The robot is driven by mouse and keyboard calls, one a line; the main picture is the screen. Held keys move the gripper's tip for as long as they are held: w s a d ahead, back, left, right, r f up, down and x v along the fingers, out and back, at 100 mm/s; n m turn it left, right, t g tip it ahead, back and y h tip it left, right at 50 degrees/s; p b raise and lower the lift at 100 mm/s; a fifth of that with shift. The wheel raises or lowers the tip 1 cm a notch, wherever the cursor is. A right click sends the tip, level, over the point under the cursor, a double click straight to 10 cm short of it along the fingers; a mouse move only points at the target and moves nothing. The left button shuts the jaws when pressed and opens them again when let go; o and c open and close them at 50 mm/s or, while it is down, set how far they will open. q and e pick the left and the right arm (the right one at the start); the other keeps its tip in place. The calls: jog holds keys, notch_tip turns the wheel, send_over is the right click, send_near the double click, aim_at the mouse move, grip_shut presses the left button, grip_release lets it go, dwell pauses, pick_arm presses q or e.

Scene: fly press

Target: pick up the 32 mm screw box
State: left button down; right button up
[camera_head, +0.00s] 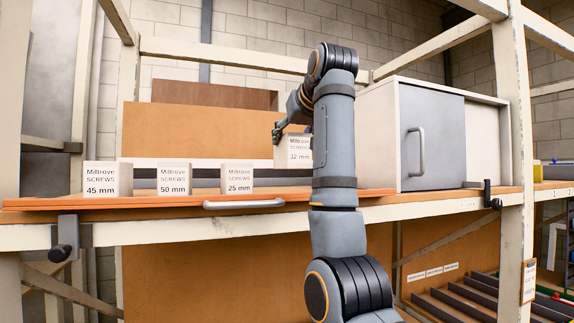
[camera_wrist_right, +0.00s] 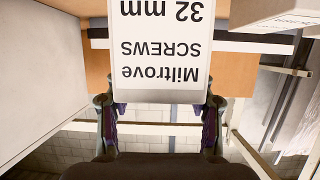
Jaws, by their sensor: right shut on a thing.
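The 32 mm screw box (camera_head: 299,150) is a white carton with black print. My right gripper (camera_head: 279,132) is shut on it near its top, and the box appears higher than the other boxes. My arm hides its right side in the head view. In the right wrist view the box (camera_wrist_right: 160,45) shows upside down, with the two fingers of my right gripper (camera_wrist_right: 160,112) on either side of its top end. My left gripper is not in view.
The 45 mm (camera_head: 103,180), 50 mm (camera_head: 173,180) and 25 mm (camera_head: 238,180) boxes stand left of my arm. A cabinet (camera_head: 378,135) with a grey door (camera_head: 432,140) stands to the right. An orange board (camera_head: 110,204) with a handle (camera_head: 245,203) runs along the front edge.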

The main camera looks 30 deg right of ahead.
jog(key=s+r, duration=0.2)
jog(key=r, duration=0.1)
jog(key=shift+s+a, duration=0.25)
jog(key=shift+a, duration=0.15)
jog(key=b+v, duration=0.2)
jog(key=v, duration=0.7)
jog(key=shift+s, duration=0.25)
